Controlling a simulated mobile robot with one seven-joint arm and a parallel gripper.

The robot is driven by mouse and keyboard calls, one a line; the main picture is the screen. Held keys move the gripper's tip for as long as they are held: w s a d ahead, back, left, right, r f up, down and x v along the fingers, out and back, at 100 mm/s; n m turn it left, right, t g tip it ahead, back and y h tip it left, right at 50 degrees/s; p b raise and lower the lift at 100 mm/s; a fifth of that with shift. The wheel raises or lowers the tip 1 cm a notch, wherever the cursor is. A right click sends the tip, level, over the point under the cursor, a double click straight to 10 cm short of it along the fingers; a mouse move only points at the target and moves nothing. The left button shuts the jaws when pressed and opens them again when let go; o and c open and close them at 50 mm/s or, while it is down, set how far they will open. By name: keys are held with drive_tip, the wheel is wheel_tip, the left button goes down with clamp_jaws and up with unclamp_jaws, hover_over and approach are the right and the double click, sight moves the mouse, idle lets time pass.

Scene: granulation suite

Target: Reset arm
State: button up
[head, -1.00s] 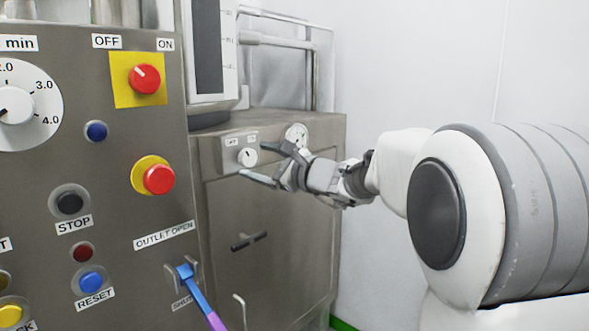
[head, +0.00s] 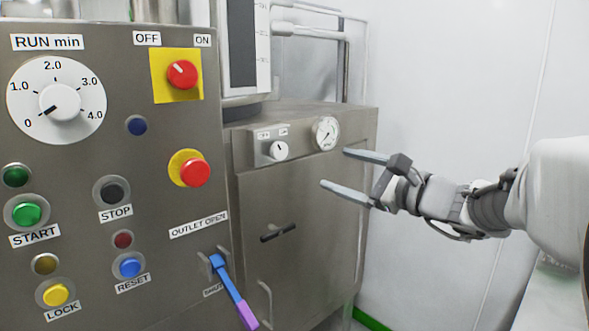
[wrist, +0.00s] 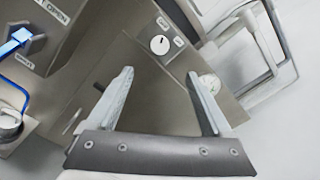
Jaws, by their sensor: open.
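My gripper (head: 336,171) is open and empty in the head view, to the right of the control panel. Its fingers point left toward the steel cabinet (head: 318,210), and I see no contact. In the wrist view, my gripper (wrist: 165,98) shows two spread fingers with nothing between them. The cabinet's small white knob (head: 280,150) lies beyond the fingers, and it also shows in the wrist view (wrist: 159,45). My arm reaches in from the right edge of the head view.
The control panel (head: 75,140) fills the left, with a RUN min dial (head: 60,102), a red OFF/ON switch (head: 182,74) and several buttons. A blue and purple outlet lever (head: 232,290) sticks out at its lower right. A gauge (head: 326,133) is on the cabinet. Open room lies before the white wall (head: 450,90).

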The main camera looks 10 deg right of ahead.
drive_tip(key=s+a+f+n+g+h, duration=0.2)
drive_tip(key=s+a+f+n+g, duration=0.7)
drive_tip(key=s, duration=0.4)
drive_tip(key=s+d+f+n+h, duration=0.3)
drive_tip(key=s+f+n+h, duration=0.1)
drive_tip(key=s+n, duration=0.2)
drive_tip(key=s+d+f+n+h, duration=0.3)
drive_tip(key=s+f+n+h, duration=0.1)
drive_tip(key=s+n, duration=0.2)
wheel_tip(320, 180, up, 20)
drive_tip(key=p, duration=1.9)
drive_tip(key=shift+s+d+f, duration=0.15)
drive_tip(key=shift+d+f, duration=0.05)
drive_tip(key=shift+f, duration=0.05)
